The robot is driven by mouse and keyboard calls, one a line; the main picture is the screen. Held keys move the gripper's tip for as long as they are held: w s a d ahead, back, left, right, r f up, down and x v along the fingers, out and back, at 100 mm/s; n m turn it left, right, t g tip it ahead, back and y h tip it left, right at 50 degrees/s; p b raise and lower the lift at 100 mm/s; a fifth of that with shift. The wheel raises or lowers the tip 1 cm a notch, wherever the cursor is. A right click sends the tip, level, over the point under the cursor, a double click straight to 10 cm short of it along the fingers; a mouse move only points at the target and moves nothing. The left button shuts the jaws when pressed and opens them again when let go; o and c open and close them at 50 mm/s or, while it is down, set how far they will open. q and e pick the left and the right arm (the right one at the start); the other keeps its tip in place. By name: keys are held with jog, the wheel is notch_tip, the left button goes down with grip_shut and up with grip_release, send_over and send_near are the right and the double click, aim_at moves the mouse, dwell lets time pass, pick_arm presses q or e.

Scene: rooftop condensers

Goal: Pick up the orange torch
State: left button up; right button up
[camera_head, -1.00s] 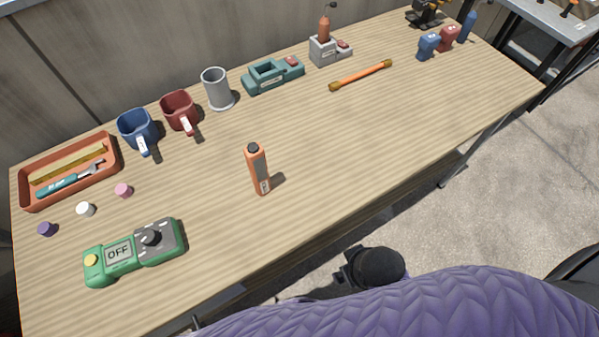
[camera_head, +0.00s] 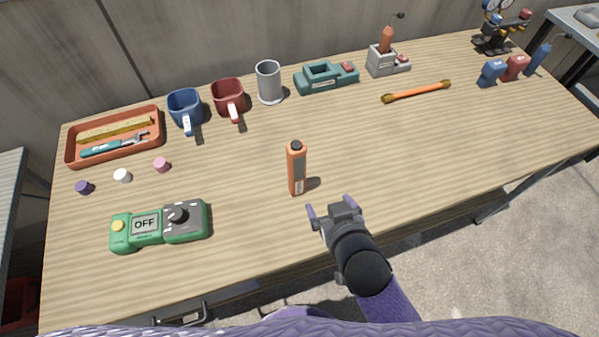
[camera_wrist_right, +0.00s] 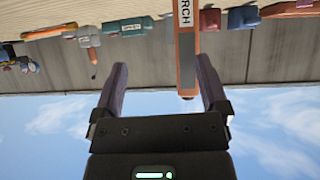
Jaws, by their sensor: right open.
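The orange torch (camera_head: 297,172) stands upright near the middle of the wooden table, with a dark cap on top and a grey panel on its side. My right gripper (camera_head: 331,206) is open and empty, just in front and to the right of the torch at the table's near edge. In the right wrist view, which is upside down, the torch (camera_wrist_right: 187,62) appears between the two spread fingers (camera_wrist_right: 162,85), closer to one of them, and I see no contact. My left gripper is out of view.
A green meter (camera_head: 160,225) reading OFF lies to the left of the torch. Behind stand a grey cup (camera_head: 269,82), red mug (camera_head: 229,98), blue mug (camera_head: 186,108) and teal holder (camera_head: 326,78). An orange bar (camera_head: 417,91) lies at right. Wood around the torch is clear.

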aim_at(299, 177)
jog(key=w+a+f+b, duration=0.1)
jog(key=w+a, duration=0.1)
jog(key=w, duration=0.1)
jog(key=w+a+f+t+y+b, duration=0.1)
jog(key=w+a, duration=0.1)
jog(key=w, duration=0.1)
jog(key=w+a+f+n+y+b, duration=0.1)
jog(key=w+a+b, duration=0.1)
jog(key=w, duration=0.1)
jog(key=shift+w+f, duration=0.15)
jog(key=shift+f, duration=0.05)
jog(key=shift+w+a, duration=0.15)
jog(key=shift+w, duration=0.05)
jog(key=shift+r, duration=0.1)
grip_shut()
